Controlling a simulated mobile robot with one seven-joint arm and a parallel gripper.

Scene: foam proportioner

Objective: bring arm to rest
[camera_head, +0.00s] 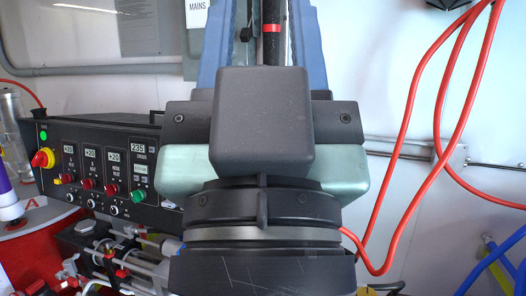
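My gripper (262,45) fills the middle of the head view, seen from behind its dark grey housing. Its two blue fingers point up and stand well apart, with their tips cut off by the top edge. A black upright rod or hose with a red band (271,28) shows between the fingers. It seems to be behind them, and I see no finger touching it. My wrist hides what lies directly behind it.
A black control box (95,165) with displays and knobs stands at the left, above metal pipework (115,260). A red drum (40,245) is at the lower left. Red hoses (408,130) hang at the right before a white wall. Blue and yellow hoses (492,262) are at the lower right.

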